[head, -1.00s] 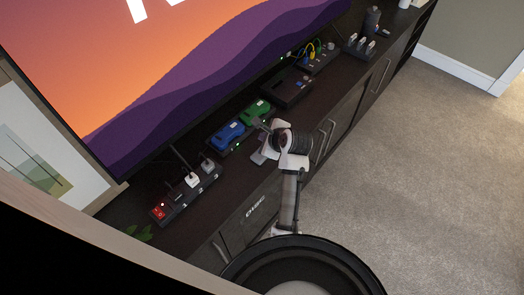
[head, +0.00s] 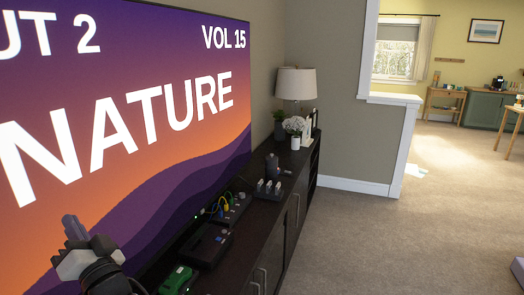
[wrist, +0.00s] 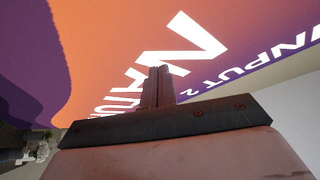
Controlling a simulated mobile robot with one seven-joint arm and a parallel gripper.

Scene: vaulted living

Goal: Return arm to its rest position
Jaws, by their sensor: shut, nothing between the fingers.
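My gripper (head: 72,228) is at the lower left of the head view, raised in front of the large screen. Its fingers are together, point upward and hold nothing. The wrist view shows the closed fingers (wrist: 158,88) from behind, with the lettered screen beyond them. Most of my arm is below the head view's lower edge.
The screen (head: 150,110) fills the left side. A dark cabinet (head: 245,252) below it holds a green device (head: 176,280), a dark box (head: 207,245), a cabled device (head: 230,207), and a lamp (head: 296,84) at its far end. Carpeted floor (head: 400,240) at right is open.

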